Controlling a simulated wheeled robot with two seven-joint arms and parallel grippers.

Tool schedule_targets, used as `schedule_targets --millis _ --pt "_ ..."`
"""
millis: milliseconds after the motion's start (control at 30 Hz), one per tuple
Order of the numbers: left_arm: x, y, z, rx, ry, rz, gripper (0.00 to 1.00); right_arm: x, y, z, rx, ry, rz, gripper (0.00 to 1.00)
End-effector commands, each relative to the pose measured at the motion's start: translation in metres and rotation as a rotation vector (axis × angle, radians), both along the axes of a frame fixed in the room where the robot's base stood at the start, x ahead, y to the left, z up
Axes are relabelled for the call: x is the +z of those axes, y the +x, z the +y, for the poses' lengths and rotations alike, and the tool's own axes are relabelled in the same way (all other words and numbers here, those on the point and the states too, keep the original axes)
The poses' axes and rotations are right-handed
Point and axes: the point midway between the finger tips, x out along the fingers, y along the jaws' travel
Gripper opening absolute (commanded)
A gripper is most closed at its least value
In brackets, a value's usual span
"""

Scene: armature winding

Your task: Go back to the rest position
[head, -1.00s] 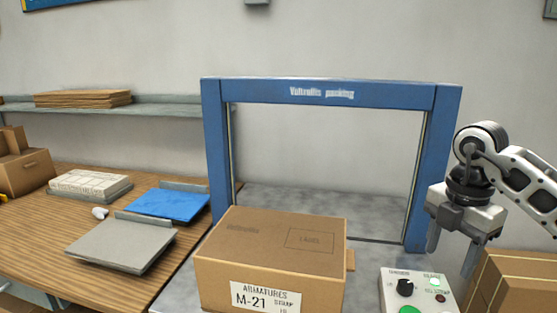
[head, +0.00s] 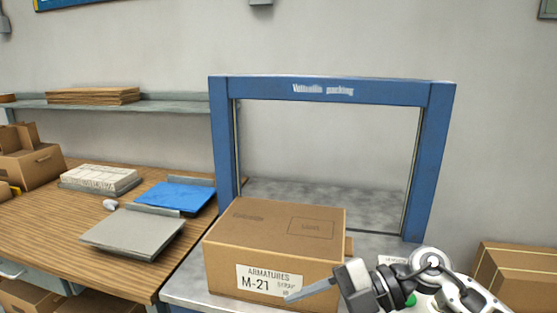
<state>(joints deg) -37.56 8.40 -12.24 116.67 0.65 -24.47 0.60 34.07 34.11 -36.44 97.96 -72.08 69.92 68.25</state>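My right gripper (head: 318,286) is low at the bottom right of the head view, its arm coming in from the bottom right. Its fingers point left, in front of the lower right part of the cardboard box (head: 262,228) marked M-21. I see it side-on, so I cannot tell whether it is open or shut, or whether it touches the box. My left gripper is not in view. The box is closed and sits on the metal table (head: 184,290) in front of the blue strapping arch (head: 222,140).
The control panel (head: 396,260) is mostly hidden behind my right arm. A wooden bench (head: 40,225) at left holds a grey plate (head: 133,234), a blue plate (head: 176,197) and a white stack (head: 98,178). Several boxes stand at far left; another carton (head: 515,272) is at right.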

Motion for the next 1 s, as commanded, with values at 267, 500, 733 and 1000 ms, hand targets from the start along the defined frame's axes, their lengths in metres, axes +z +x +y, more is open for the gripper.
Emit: schedule_targets --millis 267,500,733,1000 --pt "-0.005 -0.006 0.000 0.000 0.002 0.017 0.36 0.004 0.010 0.004 -0.709 0.780 0.186 0.55" --pt "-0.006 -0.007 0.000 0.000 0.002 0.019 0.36 -0.138 -0.024 -0.075 -1.478 0.615 0.569 0.55" --pt "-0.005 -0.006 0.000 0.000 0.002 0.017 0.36 -0.221 -0.101 -0.096 -1.718 0.317 0.844 0.55" --pt "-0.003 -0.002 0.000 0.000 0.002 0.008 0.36 -0.236 -0.122 -0.098 -1.748 0.237 0.911 0.55"
